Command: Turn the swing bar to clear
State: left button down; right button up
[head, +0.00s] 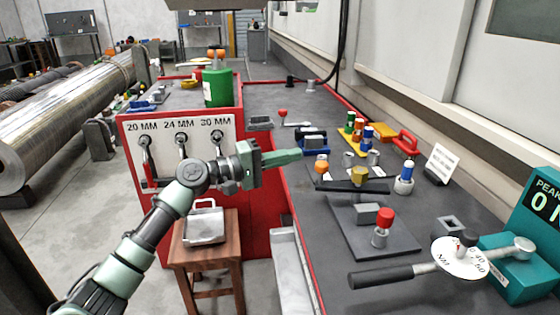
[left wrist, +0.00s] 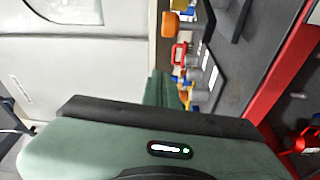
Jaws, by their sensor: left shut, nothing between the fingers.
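A dark flat bar (head: 352,187), which looks like the swing bar, lies across the bench top. An orange knob (head: 321,167) stands at its left end and a gold hexagonal piece (head: 359,175) stands near its middle. My left gripper (head: 300,155) has its green fingers shut and empty, pointing right, a little left of and above the orange knob in the head view. I cannot tell whether they touch it. In the left wrist view the orange knob (left wrist: 170,24) shows beyond the fingers (left wrist: 165,88). My right gripper is out of view.
A blue piece (head: 316,145) lies close to the fingertips. A grey plate with a red-knobbed post (head: 384,222) is nearer, beside a torque wrench (head: 380,277). A green cylinder (head: 217,87) stands on the red cabinet (head: 250,215). A wooden stool (head: 206,262) stands below my arm.

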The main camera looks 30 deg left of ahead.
aim_at(316, 168)
pick_arm(q)
jog(key=d, duration=0.5)
jog(key=shift+w+d+f, duration=0.1)
jog(key=shift+f, duration=0.1)
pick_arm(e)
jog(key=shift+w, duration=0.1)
